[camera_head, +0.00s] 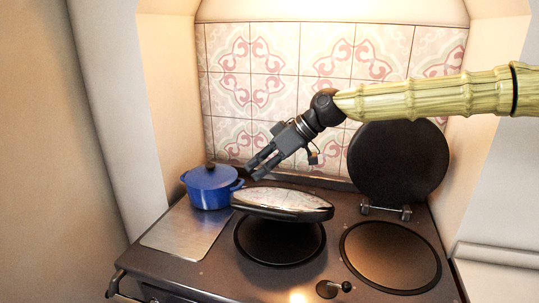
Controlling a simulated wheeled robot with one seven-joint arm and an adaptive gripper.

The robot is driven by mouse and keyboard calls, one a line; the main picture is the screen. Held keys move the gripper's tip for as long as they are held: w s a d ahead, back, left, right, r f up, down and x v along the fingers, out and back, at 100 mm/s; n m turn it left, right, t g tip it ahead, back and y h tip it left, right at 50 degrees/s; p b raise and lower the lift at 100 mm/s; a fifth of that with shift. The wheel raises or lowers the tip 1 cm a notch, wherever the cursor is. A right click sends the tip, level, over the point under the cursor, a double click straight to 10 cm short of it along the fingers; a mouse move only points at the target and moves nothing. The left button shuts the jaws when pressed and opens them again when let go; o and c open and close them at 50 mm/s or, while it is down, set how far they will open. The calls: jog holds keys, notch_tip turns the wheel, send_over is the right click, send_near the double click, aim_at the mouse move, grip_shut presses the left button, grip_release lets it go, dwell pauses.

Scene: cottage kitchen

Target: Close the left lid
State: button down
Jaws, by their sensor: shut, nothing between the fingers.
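The left lid (282,204) is a shiny domed disc tilted low above the dark round left hotplate (280,245). A dark gap shows between its front edge and the hotplate, so it is partly open. My gripper (256,172) is shut and empty. It points down and left, with its fingertips just above and behind the left part of the lid. I cannot tell whether they touch it. The lid's hinge is hidden.
The right lid (398,160) stands upright behind the right hotplate (390,257). A blue pot (208,188) with a dark knob stands close to the left of my fingertips. A bare metal plate (192,233) lies at the left front. A tiled wall (285,50) rises behind the stove.

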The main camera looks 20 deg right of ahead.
jog(key=f, duration=0.1)
jog(key=a+f+p, duration=0.1)
jog(key=f, duration=0.1)
jog(key=s+a+f+p, duration=0.1)
jog(key=f, duration=0.1)
jog(key=shift+s+a+f, duration=0.1)
jog(key=shift+a, duration=0.15)
jog(key=shift+d, duration=0.1)
